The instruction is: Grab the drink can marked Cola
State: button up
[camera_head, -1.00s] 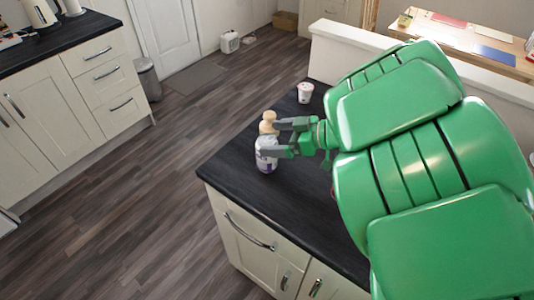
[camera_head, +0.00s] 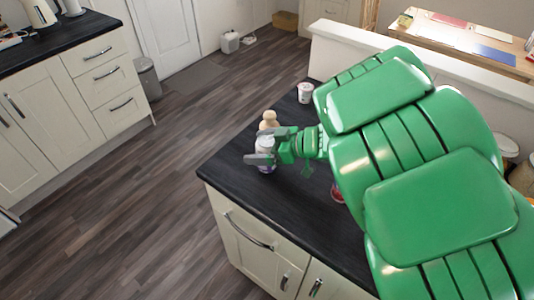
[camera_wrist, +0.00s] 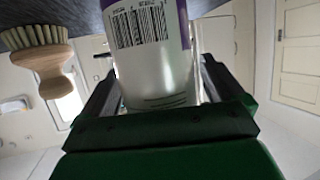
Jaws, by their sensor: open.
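No label reading Cola shows in either view. My gripper (camera_head: 262,147) is open near the corner of the dark counter. Its fingers stand either side of a white and purple container (camera_wrist: 160,75) with a barcode, which fills the gap in the wrist view. I cannot tell whether they touch it. In the head view the container (camera_head: 266,145) is partly hidden by the fingers. A small red object (camera_head: 337,193) stands on the counter, mostly hidden by my arm; I cannot tell what it is.
A wooden brush (camera_wrist: 42,60) is beside the container; its pale wooden top (camera_head: 268,118) shows behind my gripper. A white cup (camera_head: 305,92) stands at the counter's back edge. The dark counter (camera_head: 235,170) is bare at its left corner, with open floor beyond.

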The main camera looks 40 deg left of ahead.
jog(key=shift+c, duration=0.4)
jog(key=c, duration=1.2)
